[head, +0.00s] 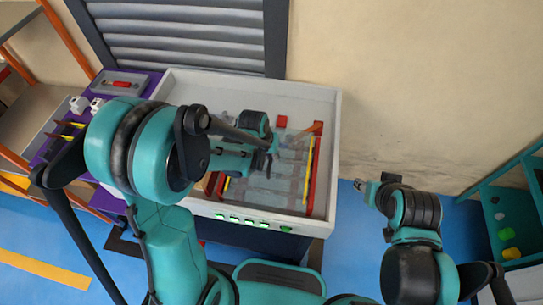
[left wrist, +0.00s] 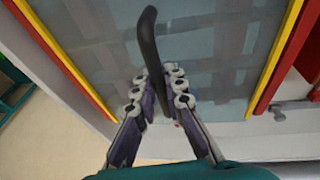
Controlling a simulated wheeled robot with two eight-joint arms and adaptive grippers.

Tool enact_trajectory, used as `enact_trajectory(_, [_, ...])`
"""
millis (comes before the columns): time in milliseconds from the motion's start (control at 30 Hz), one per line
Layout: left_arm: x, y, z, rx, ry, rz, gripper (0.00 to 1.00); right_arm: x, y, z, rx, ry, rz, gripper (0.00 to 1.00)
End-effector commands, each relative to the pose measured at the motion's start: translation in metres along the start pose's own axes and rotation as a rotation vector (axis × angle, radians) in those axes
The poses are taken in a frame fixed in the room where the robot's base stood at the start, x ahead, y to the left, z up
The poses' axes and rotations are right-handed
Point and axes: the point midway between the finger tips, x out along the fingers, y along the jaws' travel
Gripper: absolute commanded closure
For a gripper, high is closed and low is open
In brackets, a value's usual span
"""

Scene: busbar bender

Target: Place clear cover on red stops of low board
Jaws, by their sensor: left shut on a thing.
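The clear cover (left wrist: 215,50) is a see-through pane with a dark curved handle (left wrist: 150,45). My left gripper (left wrist: 157,88) has its fingers on either side of the handle and is shut on it. In the head view my left gripper (head: 270,150) is over the middle of the low board (head: 331,130), a pale raised-edge bed. The cover is hard to make out there. Red strips (head: 313,178) with yellow strips (head: 308,168) run along the bed's sides; a red block (head: 282,121) is at the back. I cannot tell whether the cover touches the red stops. My right gripper (head: 361,185) is outside the board.
Green buttons (head: 252,222) line the board's front edge. A purple bench (head: 52,148) with small parts stands at the left. A grey shutter (head: 185,35) is behind. A teal shelf (head: 507,215) stands at the right, with open blue floor (head: 345,235) between.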

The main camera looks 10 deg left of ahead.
Motion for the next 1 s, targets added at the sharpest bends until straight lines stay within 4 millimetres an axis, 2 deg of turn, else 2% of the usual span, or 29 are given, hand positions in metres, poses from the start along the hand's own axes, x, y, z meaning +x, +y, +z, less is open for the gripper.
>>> enact_trajectory(100, [0.004,-0.001,0.001,0.0,0.0,0.0,1.0,0.004,0.0,0.003,0.0,0.0,0.0,0.6])
enact_trajectory(133, [0.003,-0.001,0.001,0.0,0.0,0.0,0.82,0.003,0.0,0.002,0.0,0.0,0.0,0.6])
enact_trajectory(200, [0.003,0.0,0.001,0.0,0.0,0.0,0.69,0.002,0.0,0.002,0.0,0.0,0.0,0.6])
enact_trajectory(500, [0.002,0.0,0.0,0.0,0.0,0.0,0.69,0.001,0.0,0.001,0.0,0.0,0.0,0.6])
enact_trajectory(667, [-0.011,0.002,-0.003,0.0,0.0,0.0,0.69,-0.009,0.0,-0.007,0.0,0.0,0.0,0.6])
enact_trajectory(1000, [-0.088,0.001,-0.002,-0.001,0.0,-0.001,0.69,-0.031,0.0,-0.022,0.0,0.0,0.0,0.6])
